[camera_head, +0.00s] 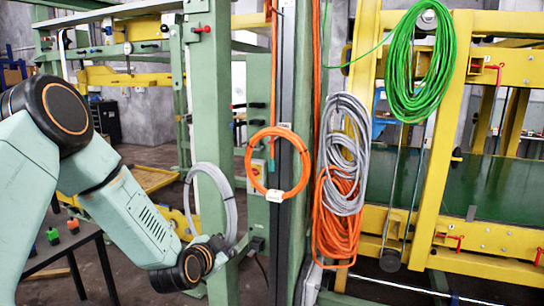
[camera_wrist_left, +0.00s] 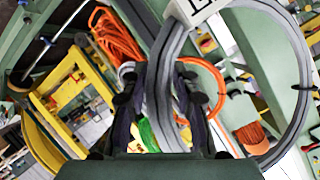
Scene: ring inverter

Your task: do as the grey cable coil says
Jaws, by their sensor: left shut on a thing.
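A thin grey cable coil (camera_head: 231,210) stands upright as a ring against the green post in the head view. My left gripper (camera_head: 222,248) is shut on its lower part. In the left wrist view the grey coil (camera_wrist_left: 160,110) runs between the fingers of my left gripper (camera_wrist_left: 162,85). A white tag (camera_wrist_left: 195,9) with dark marks sits on the coil there; its text is cut off and unreadable. My right gripper is in neither view.
An orange coil (camera_head: 249,165) with a white tag hangs right of the post. A thicker grey bundle (camera_head: 343,130), an orange bundle (camera_head: 338,235) and a green bundle (camera_head: 415,60) hang farther right.

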